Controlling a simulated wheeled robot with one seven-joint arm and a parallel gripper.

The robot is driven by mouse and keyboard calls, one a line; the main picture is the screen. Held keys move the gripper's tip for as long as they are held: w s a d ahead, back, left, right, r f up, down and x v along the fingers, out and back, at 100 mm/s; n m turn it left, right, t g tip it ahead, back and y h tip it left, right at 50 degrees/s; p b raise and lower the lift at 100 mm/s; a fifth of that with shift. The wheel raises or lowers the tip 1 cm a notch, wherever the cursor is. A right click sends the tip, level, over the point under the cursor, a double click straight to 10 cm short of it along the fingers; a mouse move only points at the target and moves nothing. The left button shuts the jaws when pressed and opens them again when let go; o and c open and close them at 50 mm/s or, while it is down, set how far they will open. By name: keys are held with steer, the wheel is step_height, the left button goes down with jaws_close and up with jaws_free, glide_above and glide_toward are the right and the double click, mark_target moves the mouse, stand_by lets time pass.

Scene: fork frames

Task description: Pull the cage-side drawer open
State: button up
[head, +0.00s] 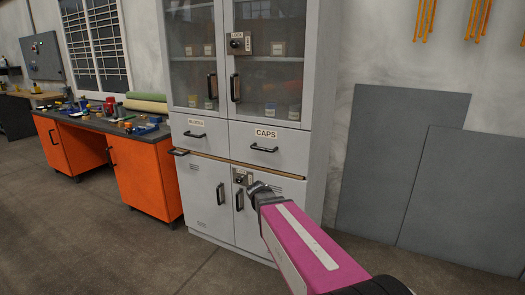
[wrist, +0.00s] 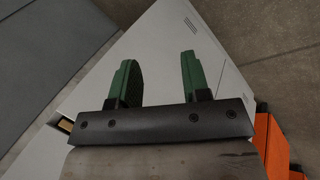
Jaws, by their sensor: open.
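A tall light-grey cabinet (head: 222,75) has two shut drawers side by side. The left drawer (head: 207,137) has a small label I cannot read surely; the right drawer (head: 270,150) is labelled CAPS. Each has a black bar handle. No cage is in view, so I cannot tell which drawer is cage-side. My gripper (head: 256,188) appears below the CAPS drawer, in front of the lower doors. In the wrist view its green fingers (wrist: 157,72) are apart with nothing between them, over the cabinet's pale surface (wrist: 160,30). No drawer handle shows there.
A thin wood-edged strip (head: 225,163) runs under the drawers, with a black handle (head: 179,152) at its left end. The lower doors (head: 205,197) look shut. An orange workbench (head: 145,178) stands left; grey panels (head: 390,155) lean right. The floor (head: 100,245) at left front is clear.

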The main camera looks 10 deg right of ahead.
steer(key=w+a+r+n+t+h, duration=0.1)
steer(key=w+a+r+t+h, duration=0.1)
steer(key=w+r, duration=0.35)
steer(key=w+a+r+n+t+h, duration=0.1)
steer(key=w+a+r+h, duration=0.15)
steer(key=w+r, duration=0.3)
steer(key=n+t+h, duration=0.2)
steer(key=t+h, duration=0.2)
glide_toward(261, 150)
steer(key=x, duration=1.1)
steer(key=shift+r, duration=0.1)
jaws_close()
